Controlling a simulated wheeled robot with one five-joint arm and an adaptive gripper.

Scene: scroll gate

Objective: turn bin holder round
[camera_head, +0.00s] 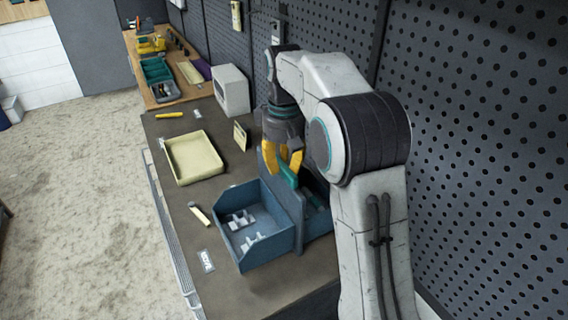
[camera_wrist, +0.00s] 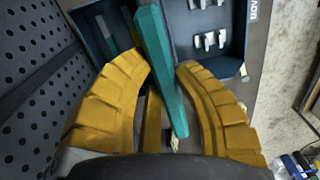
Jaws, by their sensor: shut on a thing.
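The bin holder is a blue double-sided holder (camera_head: 298,222) on the dark bench top, with an upright middle panel and a teal grip bar (camera_head: 287,174) along its top. Its near-left bin (camera_head: 274,246) holds several small pale grey parts, which also show in the wrist view (camera_wrist: 209,41). The bin on the other side is mostly hidden by my arm. My gripper (camera_head: 283,166) points down over the holder with its yellow fingers shut on the teal bar. In the wrist view the teal bar (camera_wrist: 161,65) runs between the two fingers (camera_wrist: 170,110).
A cream tray (camera_head: 194,158) lies further back on the bench, with a yellow marker (camera_head: 169,115) and a white box (camera_head: 231,90) beyond. A small card (camera_head: 240,136) stands beside the tray. A white label (camera_head: 206,261) lies near the front edge. A perforated wall (camera_head: 475,130) rises close on the right.

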